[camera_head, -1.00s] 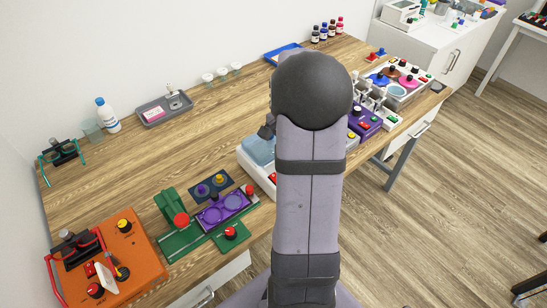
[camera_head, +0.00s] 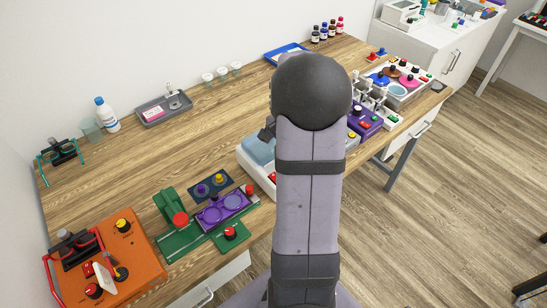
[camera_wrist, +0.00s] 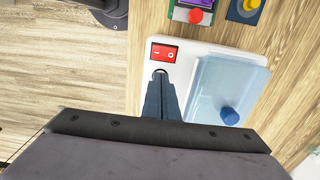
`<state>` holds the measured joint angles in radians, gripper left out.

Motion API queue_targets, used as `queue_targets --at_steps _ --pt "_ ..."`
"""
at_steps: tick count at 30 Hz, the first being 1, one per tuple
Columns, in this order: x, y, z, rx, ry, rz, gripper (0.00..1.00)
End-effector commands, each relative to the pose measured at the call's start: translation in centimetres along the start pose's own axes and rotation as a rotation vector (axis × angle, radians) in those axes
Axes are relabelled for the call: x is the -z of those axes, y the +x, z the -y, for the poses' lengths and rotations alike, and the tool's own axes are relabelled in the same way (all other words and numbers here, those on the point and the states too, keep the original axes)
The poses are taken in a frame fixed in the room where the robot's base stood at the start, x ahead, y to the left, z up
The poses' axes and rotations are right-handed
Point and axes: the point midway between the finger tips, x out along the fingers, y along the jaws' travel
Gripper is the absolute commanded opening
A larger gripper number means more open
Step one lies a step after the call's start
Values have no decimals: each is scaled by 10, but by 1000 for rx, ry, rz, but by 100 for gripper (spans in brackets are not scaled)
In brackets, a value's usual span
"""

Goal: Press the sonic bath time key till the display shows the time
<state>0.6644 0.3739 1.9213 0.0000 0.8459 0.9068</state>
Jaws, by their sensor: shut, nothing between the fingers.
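The sonic bath (camera_head: 247,158) stands at the table's front edge, white with a pale blue see-through cover, partly hidden behind my arm. In the wrist view its white housing (camera_wrist: 187,62) shows with the blue cover (camera_wrist: 225,90) and its blue knob (camera_wrist: 230,116). A red rocker switch (camera_wrist: 164,53) sits on the housing. My gripper (camera_wrist: 160,76) is shut and empty, its tips over the housing just beside the switch. A small round dark-rimmed part shows at the tips, mostly covered; I cannot tell if it is the time key or if they touch. I cannot make out the display.
A green and purple device (camera_head: 213,214) and an orange box (camera_head: 122,262) stand left of the bath. A purple device (camera_head: 365,120) stands to the right. A grey tray (camera_head: 163,110) is at the back. The table middle is clear.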

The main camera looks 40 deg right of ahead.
Motion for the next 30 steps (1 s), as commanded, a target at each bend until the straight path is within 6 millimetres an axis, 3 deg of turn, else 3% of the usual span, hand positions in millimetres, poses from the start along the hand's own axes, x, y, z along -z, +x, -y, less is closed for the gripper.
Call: queue_targets --at_steps 8,30 --pt "0 -4 0 -1 0 0 0" --pt "0 -56 0 0 0 0 0"
